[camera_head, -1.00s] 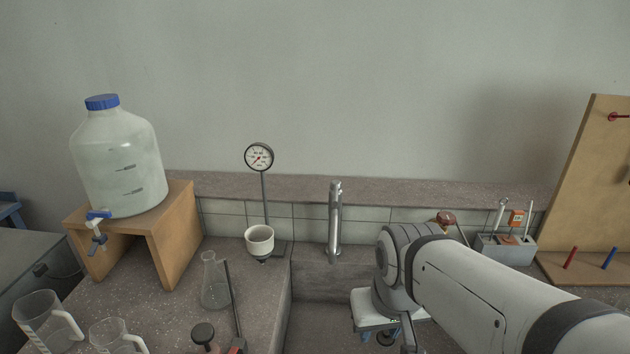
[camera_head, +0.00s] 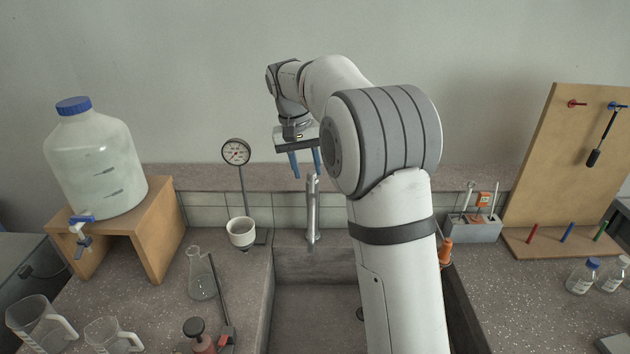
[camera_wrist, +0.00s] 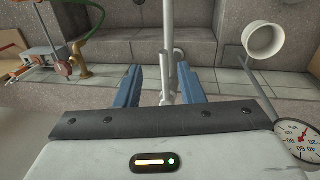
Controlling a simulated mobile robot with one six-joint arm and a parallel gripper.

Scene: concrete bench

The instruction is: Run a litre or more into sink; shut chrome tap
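The chrome tap (camera_head: 312,212) stands upright at the back edge of the sink (camera_head: 318,270). My gripper (camera_head: 308,168) hangs over the top of the tap, with its blue fingers pointing down. In the wrist view my gripper (camera_wrist: 158,88) is open, and the tap (camera_wrist: 168,82) shows in the gap between the fingers. I cannot tell whether a finger touches it. No clear stream of water shows at the spout. My arm hides the right part of the sink.
A gauge on a stand (camera_head: 236,152) and a white cup (camera_head: 241,232) are left of the tap. A large bottle (camera_head: 95,165) sits on a wooden stand further left. A brass fitting (camera_head: 445,250) and a grey rack (camera_head: 472,228) are right. The wall is close behind.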

